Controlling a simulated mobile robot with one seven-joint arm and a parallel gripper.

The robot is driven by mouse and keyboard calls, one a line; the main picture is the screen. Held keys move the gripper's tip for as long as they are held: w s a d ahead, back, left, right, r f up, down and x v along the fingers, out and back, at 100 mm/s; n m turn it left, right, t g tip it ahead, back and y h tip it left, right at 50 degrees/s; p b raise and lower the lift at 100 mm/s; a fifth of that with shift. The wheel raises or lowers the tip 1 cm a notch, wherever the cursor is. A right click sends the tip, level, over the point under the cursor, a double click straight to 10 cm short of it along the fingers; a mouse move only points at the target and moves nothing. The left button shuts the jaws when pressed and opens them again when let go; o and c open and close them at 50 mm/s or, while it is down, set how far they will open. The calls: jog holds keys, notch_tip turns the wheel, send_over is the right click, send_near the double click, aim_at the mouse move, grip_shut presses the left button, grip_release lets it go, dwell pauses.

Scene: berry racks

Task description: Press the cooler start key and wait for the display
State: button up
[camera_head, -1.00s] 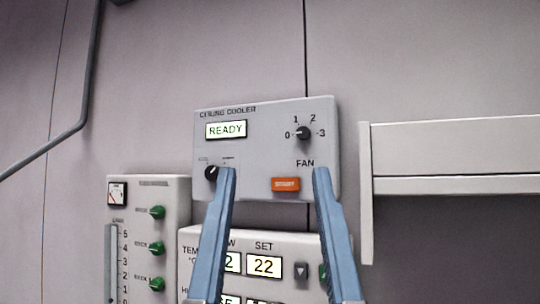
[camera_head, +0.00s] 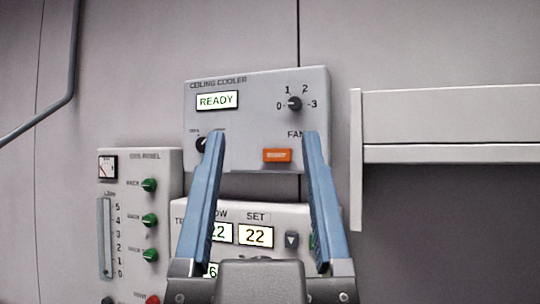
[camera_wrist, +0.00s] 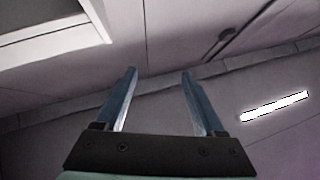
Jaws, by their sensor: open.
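The ceiling cooler panel (camera_head: 255,135) is a grey box on the wall in the head view. Its display (camera_head: 217,101) reads READY. The fan knob (camera_head: 294,103) points toward 0, and a second dark knob (camera_head: 201,145) is partly hidden by my left finger. My gripper (camera_head: 262,138) is open and empty, its two blue fingers on either side of the start key in the picture. I cannot tell how far the fingertips are from the panel. The wrist view shows the empty fingers (camera_wrist: 158,75) but no panel.
Below are a panel with NOW and SET readouts (camera_head: 256,236), partly hidden by my gripper, and a panel with green knobs (camera_head: 140,200) at left. A white shelf-like frame (camera_head: 450,153) stands at right. A pipe (camera_head: 68,95) runs along the wall at upper left.

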jog(key=shift+c, duration=0.2)
grip_shut()
dwell(1.4)
